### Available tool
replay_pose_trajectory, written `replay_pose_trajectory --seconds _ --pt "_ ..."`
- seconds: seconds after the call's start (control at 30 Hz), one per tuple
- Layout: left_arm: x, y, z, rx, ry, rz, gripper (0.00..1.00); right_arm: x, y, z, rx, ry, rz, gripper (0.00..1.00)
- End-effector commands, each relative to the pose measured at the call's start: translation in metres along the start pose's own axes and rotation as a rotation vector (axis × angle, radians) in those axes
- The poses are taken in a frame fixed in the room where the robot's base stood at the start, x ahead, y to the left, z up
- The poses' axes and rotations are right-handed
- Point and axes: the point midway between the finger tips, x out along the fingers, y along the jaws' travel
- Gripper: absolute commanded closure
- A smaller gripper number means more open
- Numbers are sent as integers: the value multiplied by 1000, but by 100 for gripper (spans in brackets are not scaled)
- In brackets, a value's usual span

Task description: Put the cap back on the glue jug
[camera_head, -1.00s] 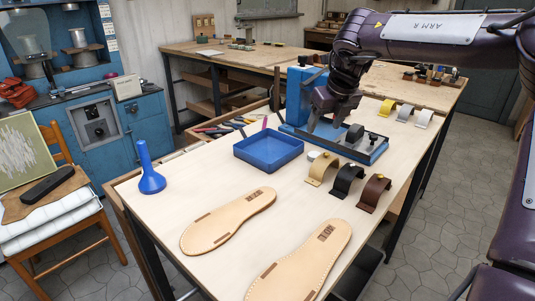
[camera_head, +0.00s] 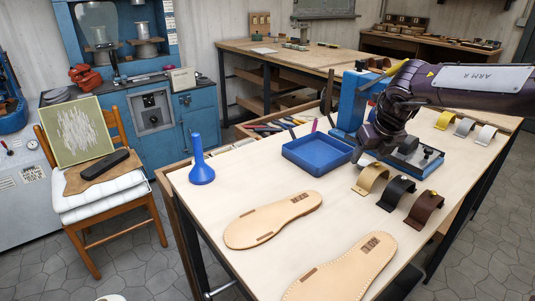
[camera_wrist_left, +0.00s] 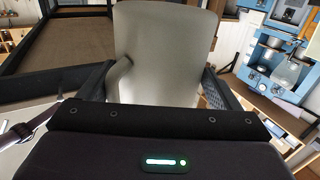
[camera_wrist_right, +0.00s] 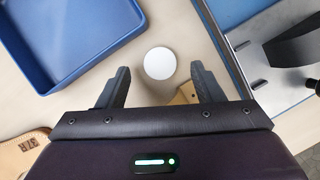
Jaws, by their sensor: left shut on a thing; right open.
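The glue jug (camera_wrist_left: 160,50), a pale grey body with a handle on its left, fills the middle of the left wrist view. My left gripper (camera_wrist_left: 158,72) is shut on it. The jug's mouth is not visible. A round white cap (camera_wrist_right: 160,63) lies flat on the table in the right wrist view. My right gripper (camera_wrist_right: 160,70) is open above it, one finger to each side, not visibly touching it. In the head view my right gripper (camera_head: 365,154) is low over the table beside the blue tray and hides most of the cap. My left gripper is outside the head view.
The blue tray (camera_head: 318,168) is left of my right gripper. A blue-based tool (camera_head: 415,160) stands right of it. Tan, black and brown straps (camera_head: 398,192) stand close in front.

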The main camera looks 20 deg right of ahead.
Motion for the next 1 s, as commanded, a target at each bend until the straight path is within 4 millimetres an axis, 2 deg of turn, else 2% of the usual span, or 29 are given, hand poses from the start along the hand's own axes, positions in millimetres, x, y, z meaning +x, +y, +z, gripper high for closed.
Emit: replay_pose_trajectory --seconds 0.1,0.2,0.53,0.9,1.0 --pt "0 0 -3 1 2 0 47 14 0 0 -1 2 -1 39" --pt "0 0 -3 1 2 0 47 20 0 0 -1 0 -1 39" --pt "0 0 -3 1 2 0 47 20 0 0 -1 0 0 39" --pt "0 0 -3 1 2 0 47 20 0 0 -1 0 0 86" --pt "0 0 -3 1 2 0 47 20 0 0 -1 0 0 87"
